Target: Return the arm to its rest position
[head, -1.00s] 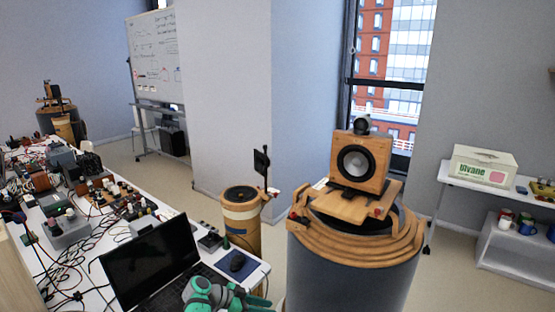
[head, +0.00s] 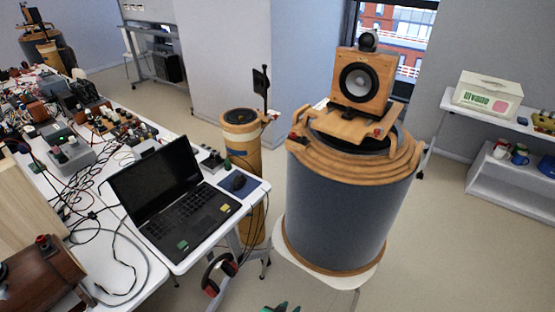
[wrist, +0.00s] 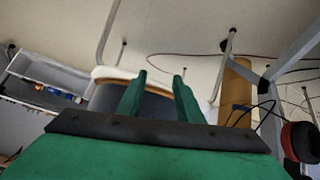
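My gripper (wrist: 160,75) shows in the wrist view as two green fingers standing apart, with nothing between them. It is open and empty. In the head view only green tips of my gripper (head: 281,308) show at the bottom edge, in front of the large speaker drum. The rest of my arm is hidden below the frame. The grey drum (head: 335,225) with wooden rings carries a wooden speaker (head: 362,80) on top. The drum also shows behind the fingers in the wrist view (wrist: 160,106).
A slim wooden column speaker (head: 243,150) stands behind. A shelf (head: 510,180) with mugs and a white box (head: 488,94) is right.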

